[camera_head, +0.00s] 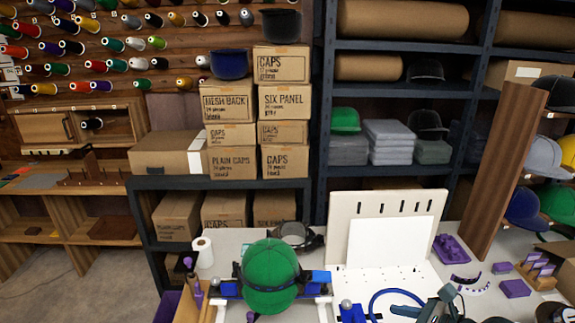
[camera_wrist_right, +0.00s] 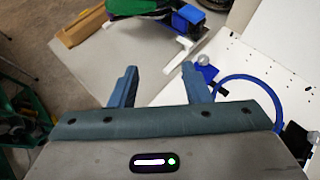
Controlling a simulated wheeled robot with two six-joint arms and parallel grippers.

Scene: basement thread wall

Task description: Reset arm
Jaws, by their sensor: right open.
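My right gripper (camera_wrist_right: 156,72) is open in the right wrist view, its two teal fingers apart with nothing between them. A teal-grey part at the bottom right of the head view (camera_head: 438,306) looks like this gripper, above the table's front. A green cap (camera_head: 269,272) sits on a blue and white holder (camera_head: 314,281) at the front of the table; its edge shows at the top of the wrist view (camera_wrist_right: 150,6). My left gripper is not in view.
A white pegboard stand (camera_head: 385,228), a blue hose (camera_head: 395,294) and purple parts (camera_head: 450,248) are on the table (camera_head: 228,240). A paper roll (camera_head: 203,252) stands at the left. Boxes (camera_head: 284,105) and shelves with caps are behind. A wooden post (camera_head: 505,170) rises at right.

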